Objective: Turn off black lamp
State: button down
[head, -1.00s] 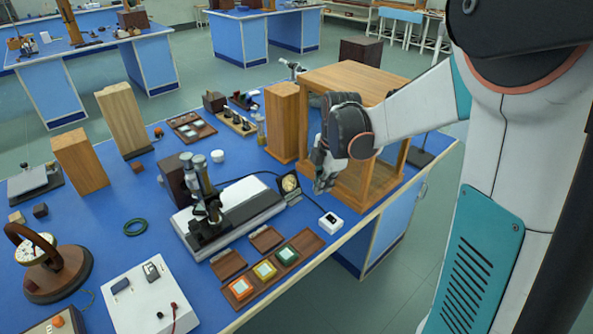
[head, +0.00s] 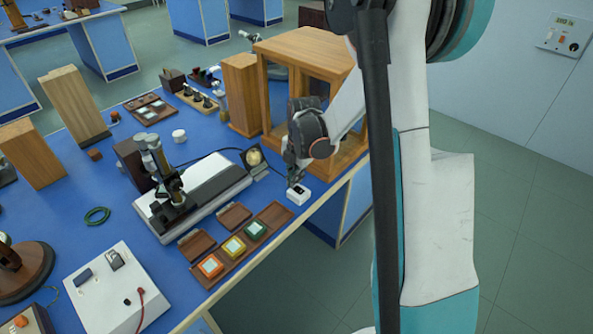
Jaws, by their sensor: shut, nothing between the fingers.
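The black lamp (head: 255,163), with a round pale face, stands at the right end of the grey-and-white optical bench on the blue table. A black cable runs from it to the left. A small white box (head: 298,195) with a dark switch on top sits near the table's front edge, right of the lamp. My gripper (head: 293,178) points down with its fingers together and empty, just above and behind the white box. I cannot tell whether the fingertips touch it. My gripper is right of the lamp, and apart from it.
A wooden open-framed cabinet (head: 310,55) and a wooden block (head: 241,95) stand close behind my gripper. A brown tray (head: 275,213) with coloured squares lies in front of the bench. A white control box (head: 103,290) is at front left. Open floor lies to the right.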

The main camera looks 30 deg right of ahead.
aim_at(293, 192)
jog(key=shift+w+a+f+b, duration=0.15)
jog(key=shift+f+b, duration=0.3)
jog(key=shift+f, duration=1.15)
jog(key=shift+w+a+f+g+b, duration=0.1)
jog(key=shift+w+f+g+b, duration=0.3)
jog(key=shift+g, duration=0.4)
jog(key=shift+s, duration=0.15)
jog(key=shift+s+f, duration=0.1)
